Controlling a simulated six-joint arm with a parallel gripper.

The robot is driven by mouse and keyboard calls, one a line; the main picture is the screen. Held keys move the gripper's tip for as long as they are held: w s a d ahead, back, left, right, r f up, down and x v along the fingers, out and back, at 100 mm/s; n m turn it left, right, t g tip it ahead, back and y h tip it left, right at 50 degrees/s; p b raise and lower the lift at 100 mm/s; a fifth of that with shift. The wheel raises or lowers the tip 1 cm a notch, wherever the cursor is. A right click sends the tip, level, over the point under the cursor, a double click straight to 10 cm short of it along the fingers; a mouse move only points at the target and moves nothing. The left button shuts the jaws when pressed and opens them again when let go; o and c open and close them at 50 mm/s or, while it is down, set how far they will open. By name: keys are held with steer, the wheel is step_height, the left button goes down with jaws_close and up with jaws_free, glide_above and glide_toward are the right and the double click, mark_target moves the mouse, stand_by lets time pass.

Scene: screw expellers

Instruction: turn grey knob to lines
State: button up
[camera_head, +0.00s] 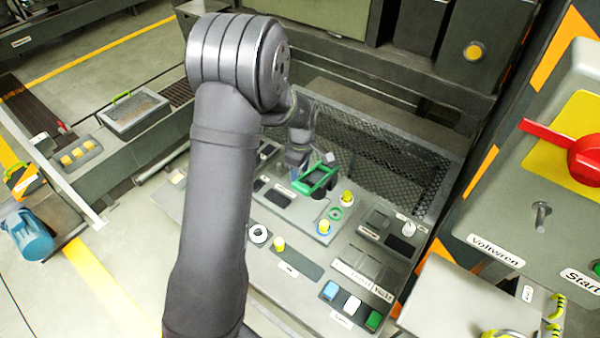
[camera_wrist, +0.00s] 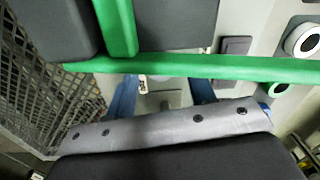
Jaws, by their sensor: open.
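My gripper (camera_head: 297,184) hangs over the far part of the sloped control panel (camera_head: 300,262). In the wrist view its two blue fingers (camera_wrist: 163,97) stand apart. A small grey piece (camera_wrist: 168,99) on the panel shows in the gap between them; I cannot tell whether it is the grey knob or whether the fingers touch it. A green frame (camera_head: 318,179) with dark pads sits right at the gripper, and its green bar (camera_wrist: 190,67) crosses the wrist view and hides part of the panel. No line marks can be made out.
Yellow-topped knobs (camera_head: 347,197) stand close to the right of the gripper. A pale grey knob (camera_head: 408,229) is farther right. A white ring (camera_head: 258,234) and blue, white and green buttons (camera_head: 352,304) lie nearer. A mesh guard (camera_head: 385,165) rises behind the panel.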

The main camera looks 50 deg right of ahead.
steer(key=shift+f, duration=0.5)
steer(key=c, duration=1)
steer(key=shift+m, duration=2.3)
steer(key=o, duration=1)
steer(key=shift+r, duration=0.1)
